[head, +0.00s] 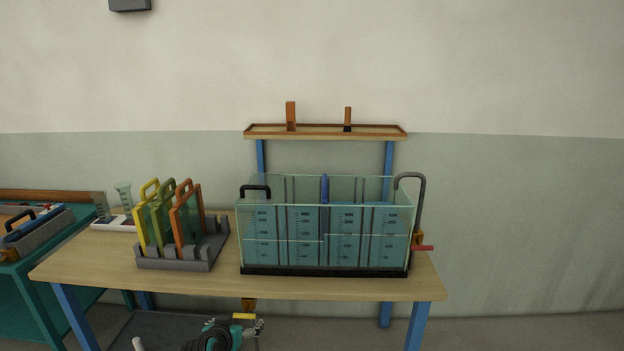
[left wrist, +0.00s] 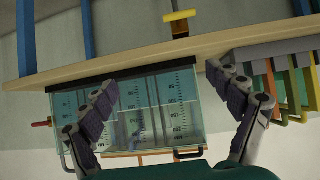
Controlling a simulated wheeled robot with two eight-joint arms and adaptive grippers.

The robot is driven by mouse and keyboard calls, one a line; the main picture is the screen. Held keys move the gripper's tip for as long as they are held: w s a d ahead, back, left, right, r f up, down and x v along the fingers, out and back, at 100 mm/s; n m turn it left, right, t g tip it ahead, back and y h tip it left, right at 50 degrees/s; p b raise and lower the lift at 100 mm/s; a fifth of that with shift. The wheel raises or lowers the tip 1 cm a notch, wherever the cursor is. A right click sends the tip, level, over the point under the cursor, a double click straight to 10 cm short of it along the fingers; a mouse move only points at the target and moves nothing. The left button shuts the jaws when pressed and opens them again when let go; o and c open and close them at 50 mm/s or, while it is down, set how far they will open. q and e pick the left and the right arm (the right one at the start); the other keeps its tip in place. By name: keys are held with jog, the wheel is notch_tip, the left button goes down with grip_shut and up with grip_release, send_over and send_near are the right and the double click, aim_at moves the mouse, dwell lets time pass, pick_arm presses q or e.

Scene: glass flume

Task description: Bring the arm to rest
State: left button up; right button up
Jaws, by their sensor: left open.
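My left gripper (head: 257,328) shows low in the head view, in front of and below the table's front edge, partly cut off by the frame. In the left wrist view its two dark padded fingers (left wrist: 160,78) stand wide apart with nothing between them. The glass flume (head: 325,240) stands on the wooden table (head: 120,268) and holds bluish water with a blue divider. It also shows, upside down, beyond the fingers in the left wrist view (left wrist: 150,100). My right gripper is in neither view.
A grey rack (head: 180,262) with yellow, green and orange framed panels stands left of the flume. A yellow handle (head: 243,316) is below the table's front edge, close to my gripper. A shelf (head: 325,133) stands behind. A teal bench (head: 20,285) is at far left.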

pick_arm(q)
jog(key=s+d+r+g, duration=0.1)
jog(key=s+r+g, duration=0.1)
jog(key=s, duration=1.2)
jog(key=s+d+r+g+y, duration=0.1)
jog(key=s+r+g, duration=0.1)
jog(key=s, duration=1.2)
jog(key=shift+s+d+r+n, duration=0.2)
jog(key=shift+s+r+n, duration=0.05)
jog(key=shift+n, duration=0.15)
jog(key=shift+w, duration=0.1)
